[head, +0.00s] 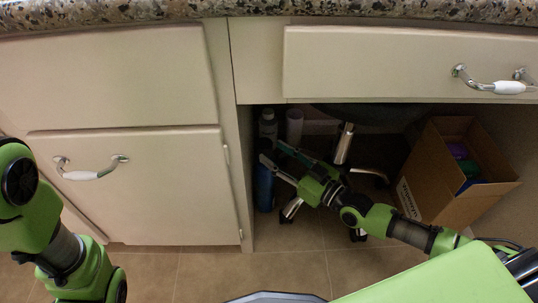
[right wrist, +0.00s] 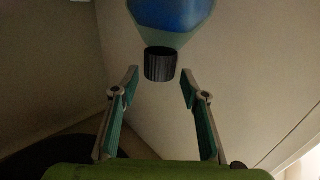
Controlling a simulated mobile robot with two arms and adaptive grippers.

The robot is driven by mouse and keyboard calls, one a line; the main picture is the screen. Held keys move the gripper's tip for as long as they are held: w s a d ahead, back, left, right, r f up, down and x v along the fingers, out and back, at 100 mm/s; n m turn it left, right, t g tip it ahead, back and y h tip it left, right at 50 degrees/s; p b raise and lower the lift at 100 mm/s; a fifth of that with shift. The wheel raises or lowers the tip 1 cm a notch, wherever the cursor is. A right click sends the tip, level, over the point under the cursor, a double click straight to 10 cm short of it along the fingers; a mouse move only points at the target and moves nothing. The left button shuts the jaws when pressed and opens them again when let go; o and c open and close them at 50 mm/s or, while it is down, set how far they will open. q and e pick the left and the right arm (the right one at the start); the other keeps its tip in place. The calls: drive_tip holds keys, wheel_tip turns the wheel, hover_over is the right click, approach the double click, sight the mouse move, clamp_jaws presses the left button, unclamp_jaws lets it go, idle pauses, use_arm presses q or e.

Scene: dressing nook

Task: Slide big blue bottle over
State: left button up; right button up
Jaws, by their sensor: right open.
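The big blue bottle (head: 264,190) stands inside the open nook under the counter, near its left wall. In the right wrist view the blue bottle (right wrist: 172,14) is at the top, with its dark ribbed cap (right wrist: 160,64) pointing toward my gripper. My right gripper (head: 272,153) reaches in from the right at the bottle's upper part, which it partly hides. It is open; in the wrist view its fingertips (right wrist: 160,76) are on either side of the cap's lower end, with gaps on both sides. My left arm shows at the left edge, but its gripper is not visible.
A grey bottle (head: 267,122) and a pale cylinder (head: 294,125) stand farther back. A chair with a chrome post (head: 344,144) and wheeled legs fills the middle. A cardboard box (head: 429,179) with colored items is at the right. The closed cabinet door (head: 140,205) borders the left.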

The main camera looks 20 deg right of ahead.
sight(270, 150)
drive_tip(key=shift+b+x, duration=0.55)
drive_tip(key=shift+x, duration=1.15)
clamp_jaws()
drive_tip(key=shift+s, duration=0.1)
